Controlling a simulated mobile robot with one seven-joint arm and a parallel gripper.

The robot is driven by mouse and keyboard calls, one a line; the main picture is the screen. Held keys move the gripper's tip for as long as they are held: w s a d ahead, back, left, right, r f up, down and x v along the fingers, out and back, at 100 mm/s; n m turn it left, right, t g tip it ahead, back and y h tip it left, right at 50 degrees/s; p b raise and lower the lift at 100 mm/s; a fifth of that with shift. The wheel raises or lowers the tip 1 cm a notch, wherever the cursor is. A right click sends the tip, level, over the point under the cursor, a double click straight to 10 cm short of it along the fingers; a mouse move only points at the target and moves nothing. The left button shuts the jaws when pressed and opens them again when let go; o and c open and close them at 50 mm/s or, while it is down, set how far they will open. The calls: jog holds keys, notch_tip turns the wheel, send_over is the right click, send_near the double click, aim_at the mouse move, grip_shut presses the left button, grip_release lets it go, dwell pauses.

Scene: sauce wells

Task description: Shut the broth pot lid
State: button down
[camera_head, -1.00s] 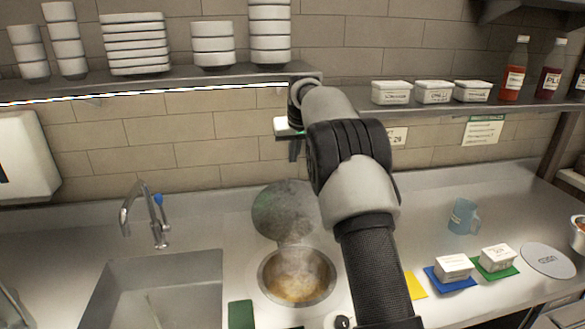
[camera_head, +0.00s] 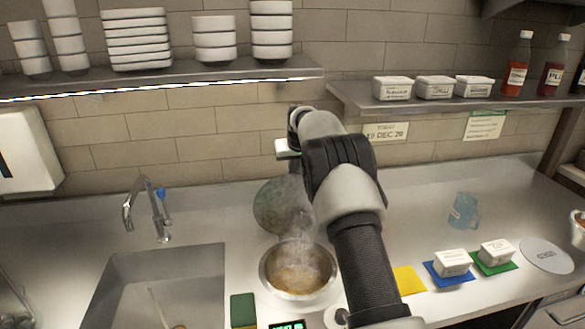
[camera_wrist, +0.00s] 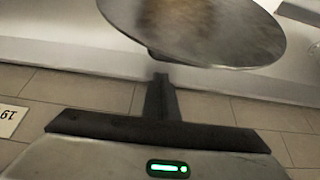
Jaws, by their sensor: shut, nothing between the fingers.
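The broth pot (camera_head: 298,284) is a round well sunk in the steel counter, with brown broth in it and steam rising. Its round grey lid (camera_head: 272,207) stands open and tilted up behind the well, partly hidden by my arm. My gripper (camera_head: 296,166) is behind and above the lid, on the wall side, and points down. In the wrist view my gripper (camera_wrist: 160,82) is shut and empty. Its fingertips are close to the edge of the lid (camera_wrist: 240,45) there. I cannot tell whether they touch it.
A sink with a tap (camera_head: 158,212) lies to the left. A green sponge (camera_head: 243,310) is left of the pot. Coloured mats with white tubs (camera_head: 454,262) and a blue mug (camera_head: 463,212) are to the right. Shelves (camera_head: 200,76) with bowls and bottles run above.

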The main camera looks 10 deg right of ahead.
jog(key=shift+s+f, duration=0.1)
jog(key=shift+s, duration=0.9)
jog(key=shift+f+b, duration=0.1)
jog(key=shift+b, duration=0.2)
